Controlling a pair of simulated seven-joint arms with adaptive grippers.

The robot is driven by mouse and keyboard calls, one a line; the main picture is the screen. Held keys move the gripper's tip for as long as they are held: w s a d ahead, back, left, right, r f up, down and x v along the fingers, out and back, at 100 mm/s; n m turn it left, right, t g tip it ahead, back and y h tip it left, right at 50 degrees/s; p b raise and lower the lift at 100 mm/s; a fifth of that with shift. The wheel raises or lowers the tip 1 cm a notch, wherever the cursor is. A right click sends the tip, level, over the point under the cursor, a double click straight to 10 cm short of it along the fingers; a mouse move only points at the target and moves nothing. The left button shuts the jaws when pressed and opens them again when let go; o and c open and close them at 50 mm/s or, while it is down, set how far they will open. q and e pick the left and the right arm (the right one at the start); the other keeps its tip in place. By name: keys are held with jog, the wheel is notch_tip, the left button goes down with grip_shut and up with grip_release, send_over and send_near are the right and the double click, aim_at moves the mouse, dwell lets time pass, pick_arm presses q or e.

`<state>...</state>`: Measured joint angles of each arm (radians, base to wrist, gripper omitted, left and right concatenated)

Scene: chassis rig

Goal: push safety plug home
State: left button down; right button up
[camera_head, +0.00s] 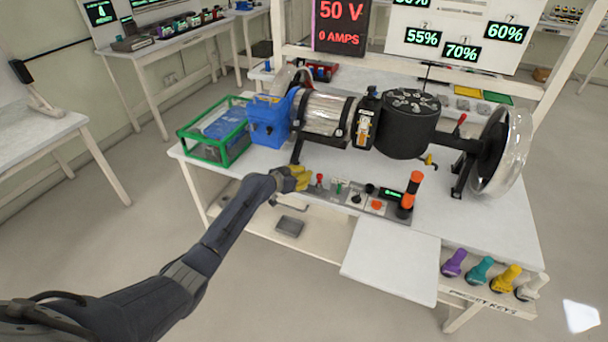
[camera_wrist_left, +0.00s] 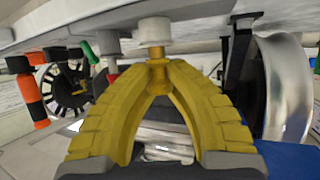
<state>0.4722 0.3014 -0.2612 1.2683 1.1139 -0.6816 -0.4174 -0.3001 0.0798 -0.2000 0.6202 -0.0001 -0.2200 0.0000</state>
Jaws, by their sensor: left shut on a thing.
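My left gripper (camera_head: 300,179) reaches in from the left, with its yellow fingertips at the left end of the grey control panel (camera_head: 335,199). In the left wrist view, which looks upside down, the yellow fingers (camera_wrist_left: 157,70) are closed on a brass-coloured stem (camera_wrist_left: 156,52) that meets a pale round disc (camera_wrist_left: 154,29). This looks like the safety plug; the fingers hide part of it. How deep it sits cannot be told. In the head view the fingers hide it. My right gripper is not in view.
A red knob (camera_head: 319,181) stands just right of the fingers, with other controls and an orange-black post (camera_head: 410,193) further along. Behind are a blue box (camera_head: 270,122), a green-framed bin (camera_head: 214,131) and a black drum (camera_head: 408,125). A white shelf (camera_head: 392,266) projects in front.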

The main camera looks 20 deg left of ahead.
pick_arm(q)
jog(key=shift+f, duration=0.65)
dwell(0.7)
jog(key=c, duration=1.3)
grip_release()
jog(key=shift+c, duration=0.2)
jog(key=shift+s+r, duration=0.1)
